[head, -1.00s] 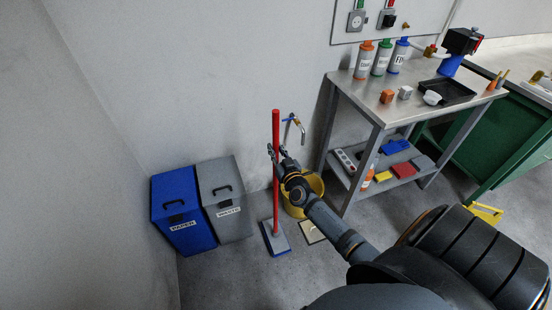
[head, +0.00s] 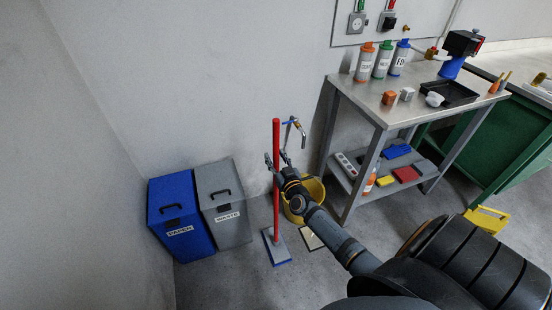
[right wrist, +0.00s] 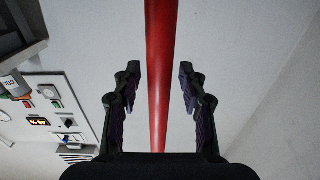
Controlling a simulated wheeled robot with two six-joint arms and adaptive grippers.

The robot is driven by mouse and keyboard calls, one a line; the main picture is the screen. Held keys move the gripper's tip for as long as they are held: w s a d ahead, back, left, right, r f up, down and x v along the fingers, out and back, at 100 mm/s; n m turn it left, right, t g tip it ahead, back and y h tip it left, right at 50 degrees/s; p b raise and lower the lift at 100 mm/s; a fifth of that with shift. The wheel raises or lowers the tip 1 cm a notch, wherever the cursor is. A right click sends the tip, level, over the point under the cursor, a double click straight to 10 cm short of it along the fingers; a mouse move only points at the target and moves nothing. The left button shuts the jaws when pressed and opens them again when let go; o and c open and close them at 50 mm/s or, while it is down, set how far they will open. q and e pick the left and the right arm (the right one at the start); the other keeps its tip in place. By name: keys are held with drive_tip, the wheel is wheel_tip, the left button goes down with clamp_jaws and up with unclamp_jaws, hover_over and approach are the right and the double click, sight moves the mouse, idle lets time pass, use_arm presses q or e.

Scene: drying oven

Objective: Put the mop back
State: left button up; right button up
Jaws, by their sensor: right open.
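The mop (head: 276,170) has a red handle and a flat grey and blue head (head: 277,248) on the floor. It stands upright beside the grey bin. My right gripper (head: 276,158) is at the upper part of the handle, with its jaws apart. In the right wrist view the red handle (right wrist: 158,75) runs between the two open fingers of my right gripper (right wrist: 158,80), with a gap on each side. A yellow bucket (head: 314,190) stands behind my right arm and is partly hidden by it. My left gripper is not in view.
A blue bin (head: 176,215) and a grey bin (head: 223,200) stand left of the mop. A wall tap (head: 297,127) is above the bucket. A metal table (head: 355,95) with bottles stands to the right. A small light floor plate (head: 312,238) lies right of the mop head.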

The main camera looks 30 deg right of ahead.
drive_tip(key=shift+r, duration=0.15)
drive_tip(key=shift+s+a, duration=0.1)
drive_tip(key=shift+s, duration=0.25)
drive_tip(key=p+v, duration=0.2)
drive_tip(key=v, duration=0.9)
drive_tip(key=shift+s, duration=0.15)
drive_tip(key=s+a+f+n+g+y, duration=0.1)
drive_tip(key=s+f+g, duration=0.35)
drive_tip(key=f, duration=0.85)
drive_tip(key=s+a+f+n+g+y, duration=0.1)
drive_tip(key=s+f+g, duration=0.35)
drive_tip(key=f, duration=0.95)
drive_tip(key=s+a+f+g, duration=0.1)
drive_tip(key=s+f+g, duration=0.1)
drive_tip(key=s+f, duration=0.3)
drive_tip(key=s+a+f+g, duration=0.2)
drive_tip(key=s+f, duration=0.4)
drive_tip(key=s, duration=0.8)
drive_tip(key=s+a+f+g+y, duration=0.1)
drive_tip(key=s+f+g, duration=0.2)
drive_tip(key=s, duration=0.6)
wheel_tip(320, 180, down, 3)
drive_tip(key=shift+s+a+r+n, duration=0.2)
drive_tip(key=shift+s+a+n, duration=0.1)
drive_tip(key=shift+s+n, duration=0.1)
